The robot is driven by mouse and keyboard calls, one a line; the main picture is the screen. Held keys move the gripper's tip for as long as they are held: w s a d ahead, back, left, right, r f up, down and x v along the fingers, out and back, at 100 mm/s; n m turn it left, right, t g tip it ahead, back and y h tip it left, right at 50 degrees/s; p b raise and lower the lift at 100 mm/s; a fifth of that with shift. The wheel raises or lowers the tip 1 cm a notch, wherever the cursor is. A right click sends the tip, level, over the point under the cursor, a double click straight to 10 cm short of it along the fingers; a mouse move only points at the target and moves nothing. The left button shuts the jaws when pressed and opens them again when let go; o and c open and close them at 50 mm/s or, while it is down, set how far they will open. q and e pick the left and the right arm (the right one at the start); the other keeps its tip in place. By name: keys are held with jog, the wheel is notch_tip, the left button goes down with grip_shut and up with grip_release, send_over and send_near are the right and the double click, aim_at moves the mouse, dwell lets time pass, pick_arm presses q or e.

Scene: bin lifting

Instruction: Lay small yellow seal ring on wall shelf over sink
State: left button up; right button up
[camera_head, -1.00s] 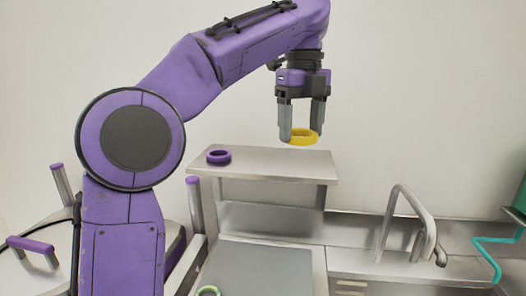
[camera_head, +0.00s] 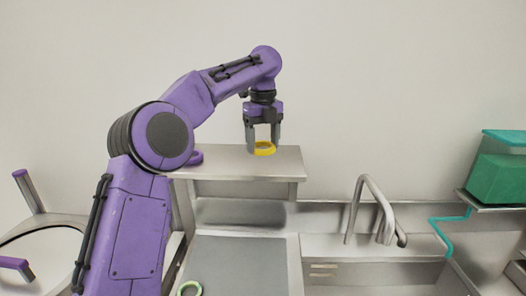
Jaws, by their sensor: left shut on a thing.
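The small yellow seal ring (camera_head: 264,149) is between the fingers of my left gripper (camera_head: 262,143), which is shut on it. In the picture the ring overlaps the top of the grey wall shelf (camera_head: 286,169). I cannot tell whether it touches the shelf surface or hangs just above it. The gripper points straight down. The sink area with a curved faucet (camera_head: 374,200) is below and to the right of the shelf. My right gripper is not in view.
A purple ring (camera_head: 197,157) lies on the shelf's left part, partly hidden by my arm. A green-and-white ring (camera_head: 189,289) is at the bottom, by the grey panel (camera_head: 238,265). A green container (camera_head: 497,170) stands at the right. The shelf's right part is clear.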

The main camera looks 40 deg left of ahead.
aim_at(263, 163)
pick_arm(q)
jog(key=f, duration=0.4)
jog(key=shift+w+a, duration=0.2)
jog(key=shift+a, duration=0.1)
jog(key=shift+r, duration=0.1)
jog(key=shift+d, duration=0.15)
jog(key=o, duration=1)
